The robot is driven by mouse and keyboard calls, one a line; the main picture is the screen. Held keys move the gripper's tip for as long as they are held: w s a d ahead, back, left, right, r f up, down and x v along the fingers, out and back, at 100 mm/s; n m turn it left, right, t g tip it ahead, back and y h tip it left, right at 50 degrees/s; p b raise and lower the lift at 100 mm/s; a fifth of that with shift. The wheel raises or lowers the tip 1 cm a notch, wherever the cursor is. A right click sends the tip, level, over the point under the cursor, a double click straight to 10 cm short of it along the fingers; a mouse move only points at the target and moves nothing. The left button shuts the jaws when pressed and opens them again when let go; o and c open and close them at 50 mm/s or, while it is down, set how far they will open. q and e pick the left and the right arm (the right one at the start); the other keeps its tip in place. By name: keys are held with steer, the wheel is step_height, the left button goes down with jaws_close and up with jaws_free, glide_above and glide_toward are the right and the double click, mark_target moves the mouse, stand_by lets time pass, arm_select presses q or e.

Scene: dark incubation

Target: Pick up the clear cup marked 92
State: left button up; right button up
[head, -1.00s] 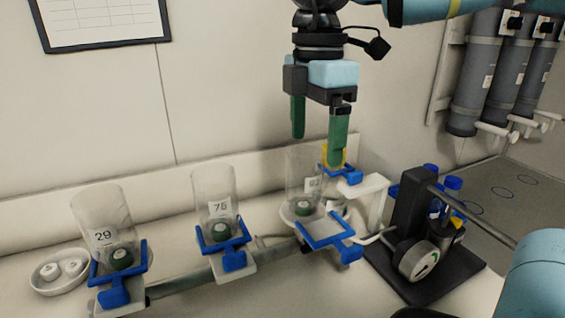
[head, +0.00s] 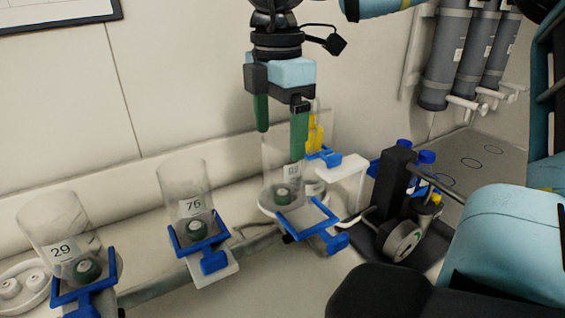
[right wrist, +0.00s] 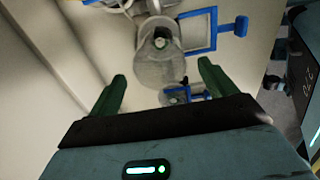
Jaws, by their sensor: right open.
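A clear cup (head: 274,160) stands upright in the right-hand of three blue-framed holders, with a dark green-capped item (head: 283,194) at its bottom. Its label (head: 292,171) is partly covered by a finger and hard to read; the other two cups read 29 and 76. My right gripper (head: 280,145) is open and empty, its green fingers pointing down at the cup's upper part. One finger overlaps the cup in the head view. In the right wrist view the cup (right wrist: 160,70) lies between and beyond the open fingers (right wrist: 162,68). My left gripper is out of view.
The cup marked 76 (head: 181,180) and the cup marked 29 (head: 50,222) stand to the left. A blue holder frame (head: 310,216) sits in front of the right-hand cup. A yellow bottle (head: 315,137) is behind it, and a dark apparatus (head: 398,185) stands close to its right.

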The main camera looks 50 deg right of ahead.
mark_target(283, 138)
steer(key=f, duration=0.3)
steer(key=shift+s+d+f, duration=0.2)
steer(key=shift+d+f, duration=0.1)
steer(key=shift+f, duration=0.5)
steer(key=c, duration=1.1)
